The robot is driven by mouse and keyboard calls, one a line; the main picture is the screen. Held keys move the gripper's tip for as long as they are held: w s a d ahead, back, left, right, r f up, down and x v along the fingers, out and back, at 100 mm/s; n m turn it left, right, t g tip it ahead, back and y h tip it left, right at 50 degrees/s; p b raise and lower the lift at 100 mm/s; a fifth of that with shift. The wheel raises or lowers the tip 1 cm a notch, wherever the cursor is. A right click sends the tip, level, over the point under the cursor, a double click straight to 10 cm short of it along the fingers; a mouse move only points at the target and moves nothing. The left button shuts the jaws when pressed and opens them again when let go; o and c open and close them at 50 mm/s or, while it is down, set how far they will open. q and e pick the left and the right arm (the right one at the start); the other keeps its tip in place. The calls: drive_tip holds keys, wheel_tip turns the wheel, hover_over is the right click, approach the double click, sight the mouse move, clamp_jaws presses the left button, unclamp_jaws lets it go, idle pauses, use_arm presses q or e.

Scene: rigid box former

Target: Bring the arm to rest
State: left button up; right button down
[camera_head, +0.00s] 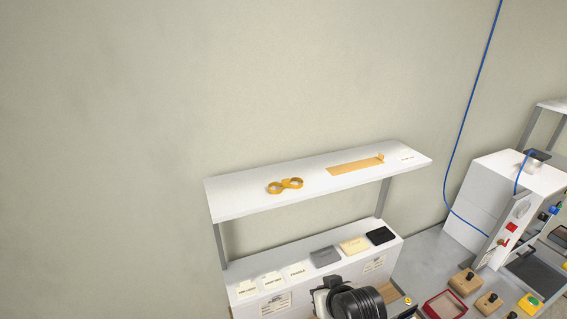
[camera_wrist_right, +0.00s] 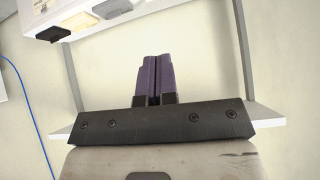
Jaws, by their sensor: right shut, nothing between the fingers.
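My right gripper (camera_wrist_right: 154,78) shows in the right wrist view. Its two purple fingers are closed side by side with nothing between them. Around it are the wall, the shelf uprights and the edge of a white shelf, and it touches none of them that I can see. In the head view a black and white part of my arm (camera_head: 352,300) shows at the bottom edge, in front of the white box unit. The fingers are not visible there. My left gripper is in neither view.
A white shelf (camera_head: 235,203) holds yellow tape rings (camera_head: 285,186) and an orange strip (camera_head: 355,167). Below it, a white unit (camera_head: 243,312) carries several cards and pads. To the right are a red-rimmed tray (camera_head: 444,305), wooden stamps (camera_head: 465,281) and a white machine (camera_head: 480,215) with a blue cable (camera_head: 463,135).

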drive_tip(key=s+d+f+m+t+h, duration=0.1)
drive_tip(key=s+d+f, duration=0.1)
drive_tip(key=s+d, duration=0.5)
drive_tip(key=s+d+f+h, duration=0.1)
drive_tip(key=s+d, duration=0.1)
drive_tip(key=s, duration=0.8)
drive_tip(key=s+d+f+g, duration=0.1)
drive_tip(key=s+f+g, duration=0.1)
drive_tip(key=s+f, duration=0.5)
drive_tip(key=s+d+f+g, duration=0.2)
drive_tip(key=s+f, duration=0.5)
drive_tip(key=s, duration=0.5)
drive_tip(key=shift+s+g+h, duration=0.2)
drive_tip(key=shift+g+h, duration=0.1)
drive_tip(key=shift+g, duration=0.5)
